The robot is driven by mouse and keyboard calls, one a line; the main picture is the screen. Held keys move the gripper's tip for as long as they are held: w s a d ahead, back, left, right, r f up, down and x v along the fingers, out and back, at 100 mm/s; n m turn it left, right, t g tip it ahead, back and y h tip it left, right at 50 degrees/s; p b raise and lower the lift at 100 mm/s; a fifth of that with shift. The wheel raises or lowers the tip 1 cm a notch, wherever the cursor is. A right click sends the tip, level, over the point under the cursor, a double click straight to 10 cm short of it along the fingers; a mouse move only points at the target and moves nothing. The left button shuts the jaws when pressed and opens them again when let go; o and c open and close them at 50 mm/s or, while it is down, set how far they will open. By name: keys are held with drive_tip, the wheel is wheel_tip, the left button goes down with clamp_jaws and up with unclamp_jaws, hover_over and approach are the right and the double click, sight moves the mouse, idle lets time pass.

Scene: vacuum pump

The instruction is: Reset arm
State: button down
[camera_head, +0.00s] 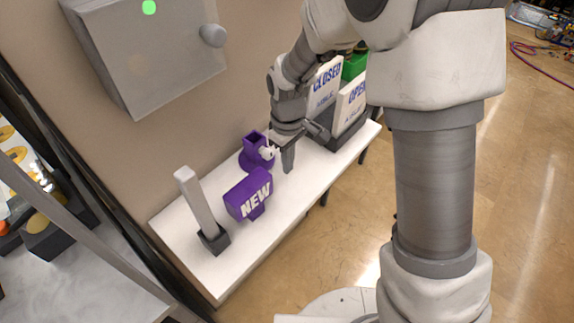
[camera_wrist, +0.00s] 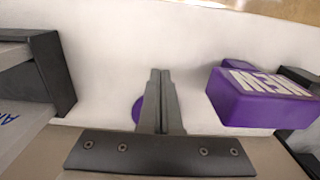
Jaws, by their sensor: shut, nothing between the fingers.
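My gripper (camera_head: 288,160) hangs over the white table beside a purple holder-like object (camera_head: 252,147). In the wrist view its two fingers (camera_wrist: 160,80) are together with nothing between them. A purple block marked NEW (camera_head: 249,195) stands on the table in front of the gripper; it also shows in the wrist view (camera_wrist: 255,97), right of the fingers. A small purple part (camera_wrist: 137,108) shows just left of the fingers in the wrist view, mostly hidden. My arm hides part of the table's far end in the head view.
A narrow white table (camera_head: 215,270) stands along the wall. A grey upright post (camera_head: 199,205) is at its near end. A dark rack with CLOSED (camera_head: 326,86) and OPEN (camera_head: 351,103) boards stands at the far end. A grey wall cabinet (camera_head: 155,50) has a green light. Open floor lies right.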

wheel_tip(320, 180, up, 8)
drive_tip(key=s+d+r+m+t, duration=0.3)
drive_tip(key=s+d+r+m, duration=0.25)
drive_tip(key=d+r, duration=0.45)
drive_tip(key=s+d+r+m+t, duration=0.1)
drive_tip(key=s+d+r+m, duration=0.1)
drive_tip(key=s, duration=0.4)
drive_tip(key=s+d+r+m+t, duration=0.1)
drive_tip(key=s+d+r+m, duration=0.1)
drive_tip(key=s+d+m, duration=0.1)
drive_tip(key=s+d, duration=0.1)
drive_tip(key=s, duration=0.1)
drive_tip(key=shift+s+r+t, duration=0.25)
drive_tip(key=shift+s+t, duration=0.05)
drive_tip(key=shift+s, duration=0.05)
drive_tip(key=shift+d, duration=0.1)
